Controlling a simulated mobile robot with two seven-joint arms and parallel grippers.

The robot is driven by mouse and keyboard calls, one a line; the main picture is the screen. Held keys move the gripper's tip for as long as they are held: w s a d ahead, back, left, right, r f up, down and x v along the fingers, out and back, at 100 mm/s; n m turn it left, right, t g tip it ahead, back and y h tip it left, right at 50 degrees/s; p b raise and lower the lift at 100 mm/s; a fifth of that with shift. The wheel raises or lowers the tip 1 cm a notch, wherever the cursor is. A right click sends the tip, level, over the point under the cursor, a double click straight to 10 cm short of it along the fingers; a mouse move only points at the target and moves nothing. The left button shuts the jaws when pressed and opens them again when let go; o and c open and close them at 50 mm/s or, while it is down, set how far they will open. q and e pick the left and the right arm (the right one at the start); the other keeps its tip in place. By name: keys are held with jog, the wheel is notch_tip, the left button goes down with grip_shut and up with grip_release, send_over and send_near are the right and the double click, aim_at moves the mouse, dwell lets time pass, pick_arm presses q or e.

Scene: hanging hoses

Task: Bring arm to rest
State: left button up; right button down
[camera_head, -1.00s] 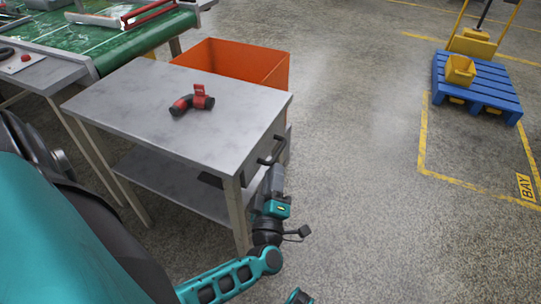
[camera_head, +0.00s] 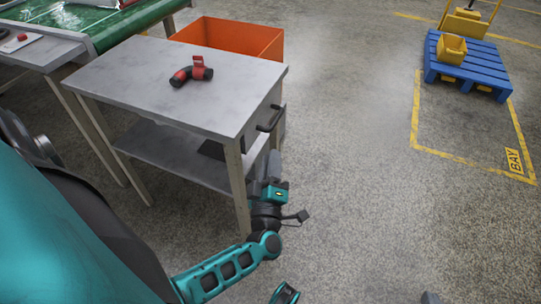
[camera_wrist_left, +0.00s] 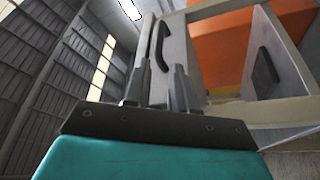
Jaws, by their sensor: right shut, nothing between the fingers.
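My left gripper (camera_head: 273,163) is beside the near right leg of the grey table (camera_head: 130,95), just below its black side handle (camera_head: 270,119). In the left wrist view its two dark fingers (camera_wrist_left: 157,86) stand apart with nothing between them. The black handle (camera_wrist_left: 156,45) shows beyond the fingertips, not gripped. A small grey tip of my right gripper (camera_head: 430,298) shows at the bottom edge of the head view, with most of it cut off.
An orange bin (camera_head: 240,40) stands behind the table. A green conveyor (camera_head: 100,25) is at the upper left. A blue pallet (camera_head: 468,66) with a yellow box (camera_head: 452,50) is at the upper right. The floor right of the table is clear.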

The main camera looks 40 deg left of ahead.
pick_arm(q)
jog(key=shift+d, duration=0.1)
